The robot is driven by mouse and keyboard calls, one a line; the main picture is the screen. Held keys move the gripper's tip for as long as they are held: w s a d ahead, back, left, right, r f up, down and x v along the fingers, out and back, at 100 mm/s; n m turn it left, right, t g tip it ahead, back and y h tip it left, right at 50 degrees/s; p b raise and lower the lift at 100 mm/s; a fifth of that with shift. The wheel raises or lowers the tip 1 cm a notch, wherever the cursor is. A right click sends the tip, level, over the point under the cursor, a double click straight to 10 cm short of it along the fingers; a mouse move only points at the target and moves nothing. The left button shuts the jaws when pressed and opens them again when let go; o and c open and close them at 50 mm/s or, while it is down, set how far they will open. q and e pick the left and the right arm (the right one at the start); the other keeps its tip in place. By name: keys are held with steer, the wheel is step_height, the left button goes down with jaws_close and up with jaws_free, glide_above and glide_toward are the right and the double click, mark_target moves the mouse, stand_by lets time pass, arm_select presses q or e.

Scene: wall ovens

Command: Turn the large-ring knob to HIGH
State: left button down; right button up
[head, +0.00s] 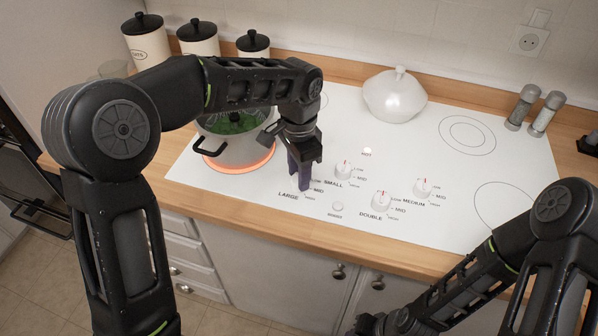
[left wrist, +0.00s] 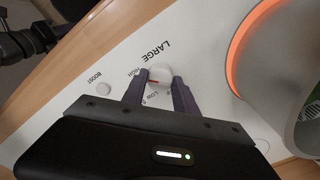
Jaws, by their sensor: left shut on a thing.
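The large-ring knob (left wrist: 160,75) is a small white knob with a red mark, beside the word LARGE in the left wrist view. Its red mark faces the side where HIGH and LOW are printed; its exact setting is hard to read. My left gripper (head: 302,182) points down at the cooktop, and its purple fingers (left wrist: 158,94) are shut on the knob, one on each side. In the head view the gripper hides this knob. A lidded pot (head: 235,140) stands on the large ring (head: 240,167), which glows orange. My right gripper (head: 378,325) is partly in view at the bottom edge.
The SMALL (head: 343,170), DOUBLE (head: 381,200) and MEDIUM (head: 423,187) knobs stand to the right of my left gripper. A BOOST button (head: 338,207) is close by. A white lidded dish (head: 395,95) sits at the back. The cooktop's right part is clear.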

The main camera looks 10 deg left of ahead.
arm_select(q)
steer(key=c, duration=1)
jaws_free()
steer(key=shift+o, duration=0.2)
steer(key=shift+r, duration=0.1)
step_height(320, 180, up, 8)
steer(key=shift+f+b, duration=0.15)
steer(key=shift+b, duration=0.25)
